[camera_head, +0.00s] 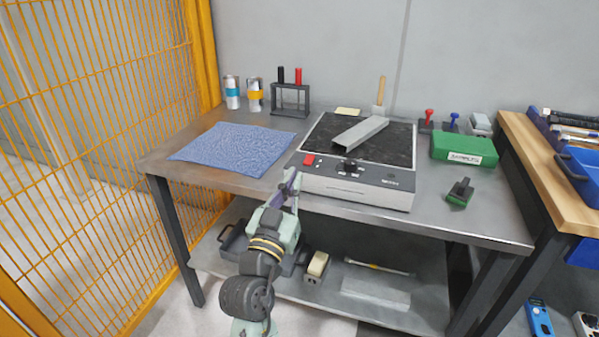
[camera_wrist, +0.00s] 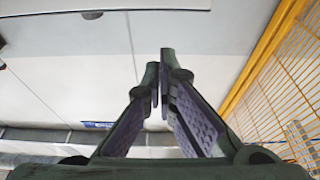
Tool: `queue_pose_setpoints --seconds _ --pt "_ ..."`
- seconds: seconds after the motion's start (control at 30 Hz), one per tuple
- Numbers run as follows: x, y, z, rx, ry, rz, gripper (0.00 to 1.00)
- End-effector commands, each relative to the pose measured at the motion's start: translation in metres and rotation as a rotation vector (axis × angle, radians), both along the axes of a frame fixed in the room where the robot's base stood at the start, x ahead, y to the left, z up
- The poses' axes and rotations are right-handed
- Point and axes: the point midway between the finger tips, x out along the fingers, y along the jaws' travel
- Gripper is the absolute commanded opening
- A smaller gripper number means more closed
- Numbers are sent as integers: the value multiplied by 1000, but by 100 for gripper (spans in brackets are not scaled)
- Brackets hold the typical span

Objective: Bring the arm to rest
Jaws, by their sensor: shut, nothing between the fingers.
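My gripper (camera_head: 291,184) is in front of the workbench's front edge in the head view, just left of the grey machine. Its fingers point up and a little to the right, and nothing is held in them. In the wrist view, the two purple-padded fingers (camera_wrist: 160,82) are close together at their tips, with pale wall or floor surfaces behind them. My arm rises from the bottom of the head view, in front of the lower shelf.
The workbench (camera_head: 230,182) carries a blue cloth (camera_head: 235,147), a grey machine (camera_head: 357,190) with a metal channel (camera_head: 361,132) on top, and a green box (camera_head: 463,149). An orange mesh fence (camera_head: 100,120) stands left. A wooden-topped bench (camera_head: 535,150) stands right.

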Motion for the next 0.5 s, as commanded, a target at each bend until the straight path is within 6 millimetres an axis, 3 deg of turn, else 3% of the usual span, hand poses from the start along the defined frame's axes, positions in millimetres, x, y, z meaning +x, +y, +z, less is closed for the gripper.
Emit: queue_pose_setpoints --seconds 0.5 --pt "-9 4 -2 0 -2 4 0"
